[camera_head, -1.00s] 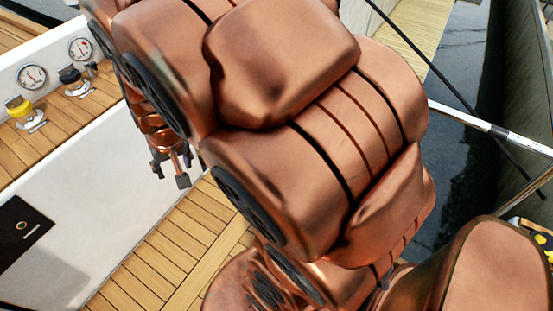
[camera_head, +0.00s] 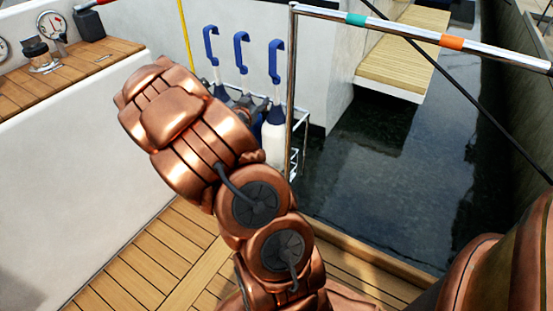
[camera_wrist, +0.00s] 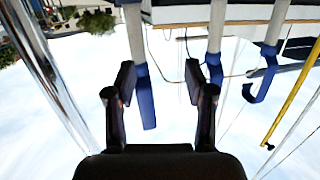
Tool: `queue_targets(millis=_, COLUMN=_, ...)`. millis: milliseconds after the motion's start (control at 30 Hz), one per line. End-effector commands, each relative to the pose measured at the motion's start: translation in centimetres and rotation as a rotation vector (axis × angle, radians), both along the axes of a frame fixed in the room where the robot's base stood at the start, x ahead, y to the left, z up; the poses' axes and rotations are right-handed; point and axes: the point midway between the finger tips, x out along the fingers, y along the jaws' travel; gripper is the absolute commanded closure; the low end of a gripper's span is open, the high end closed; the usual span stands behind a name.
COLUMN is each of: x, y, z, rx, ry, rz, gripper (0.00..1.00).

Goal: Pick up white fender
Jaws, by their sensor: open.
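The white fender (camera_head: 273,142) stands upright in a metal rack beyond my arm, with a dark blue top and a light strap ending in a blue hook (camera_head: 274,62). My arm hides part of its left side. My gripper (camera_wrist: 160,80) is open and empty. In the wrist view, which looks upside down, a strap with a blue hook (camera_wrist: 146,98) shows beyond the jaws, between the fingertips. I cannot tell which fender that strap belongs to. In the head view the gripper is mostly hidden by my arm near the rack.
Two more blue hooks, left (camera_head: 210,42) and middle (camera_head: 242,52), stand beside it. A metal rail (camera_head: 420,33) with coloured bands and its post (camera_head: 291,90) are close on the right. A yellow pole (camera_head: 186,35) stands left. Water lies right; the wooden deck (camera_head: 165,245) is clear.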

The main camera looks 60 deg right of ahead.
Motion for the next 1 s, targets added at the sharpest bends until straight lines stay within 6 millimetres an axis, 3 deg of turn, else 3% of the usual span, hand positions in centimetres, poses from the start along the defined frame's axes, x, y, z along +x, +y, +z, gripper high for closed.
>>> queue_targets(millis=33, x=-0.8, y=-0.9, z=-1.7, rx=-0.038, ry=0.002, rz=-0.024, gripper=0.46)
queue_targets(millis=300, x=-2.7, y=-3.1, z=-1.7, rx=-0.158, ry=-0.011, rz=-0.082, gripper=0.46)
queue_targets(millis=1000, x=-1.5, y=-7.5, z=-1.8, rx=-0.158, ry=-0.011, rz=-0.082, gripper=0.46)
